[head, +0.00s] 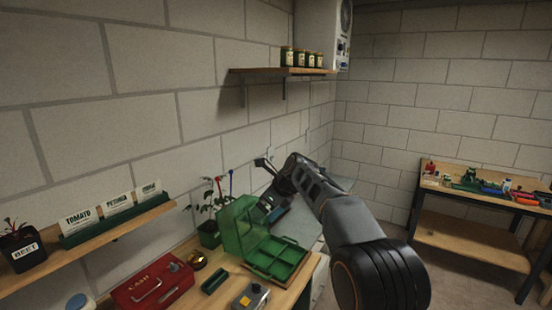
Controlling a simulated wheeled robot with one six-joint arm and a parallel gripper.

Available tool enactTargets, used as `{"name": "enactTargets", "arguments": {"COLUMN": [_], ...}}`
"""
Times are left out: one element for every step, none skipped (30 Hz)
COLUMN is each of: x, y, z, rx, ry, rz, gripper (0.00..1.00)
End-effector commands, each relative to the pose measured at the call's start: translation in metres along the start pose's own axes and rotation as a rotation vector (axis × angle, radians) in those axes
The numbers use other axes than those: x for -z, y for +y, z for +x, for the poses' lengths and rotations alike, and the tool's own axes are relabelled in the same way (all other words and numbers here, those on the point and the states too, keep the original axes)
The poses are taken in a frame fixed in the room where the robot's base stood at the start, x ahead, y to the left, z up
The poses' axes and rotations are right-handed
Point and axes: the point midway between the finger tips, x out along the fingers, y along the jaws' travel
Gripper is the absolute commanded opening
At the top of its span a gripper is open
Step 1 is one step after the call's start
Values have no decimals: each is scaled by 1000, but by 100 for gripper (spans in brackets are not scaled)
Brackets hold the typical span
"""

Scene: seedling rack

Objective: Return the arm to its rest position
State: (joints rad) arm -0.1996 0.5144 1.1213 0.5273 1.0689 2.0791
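My arm reaches from the lower right toward the bench by the left wall. My gripper (265,184) is at its end, beside the raised clear green lid (240,226) of a green tray (276,258). One finger stands out above and the other shows lower, near the lid's edge. The fingers look spread, and I see nothing held between them. The lower finger is partly hard to make out against the lid.
The bench holds a red cash box (152,283), a potted seedling (209,232), a small dark green tray (214,281) and a grey device with a yellow button (250,298). A shelf with jars (287,72) hangs above. Another table (480,203) stands right, with open floor before it.

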Motion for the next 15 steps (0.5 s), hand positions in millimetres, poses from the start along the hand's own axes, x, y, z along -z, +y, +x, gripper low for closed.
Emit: {"name": "enactTargets", "arguments": {"x": [1,1,1,1,2,5,8,11,17,21,27,34,40,46,54], "y": [0,0,0,0,0,0,1,1,2,2,4,5,7,9,13], "z": [2,3,3,4,4,6,8,10,14,17,20,23,25,26,26], "rx": [-1,0,2,3,4,3,1,-2,-8,-14,-21,-30,-38,-45,-57], "ry": [3,4,5,8,11,18,26,34,48,58,71,87,99,112,131], "rz": [-34,-59,-93,-120,-148,-189,-221,-256,-304,-342,-384,-443,-489,-542,-617], "gripper": [100,100,100,100,100,100,100,100,100,100,100,100,100,100,100]}}
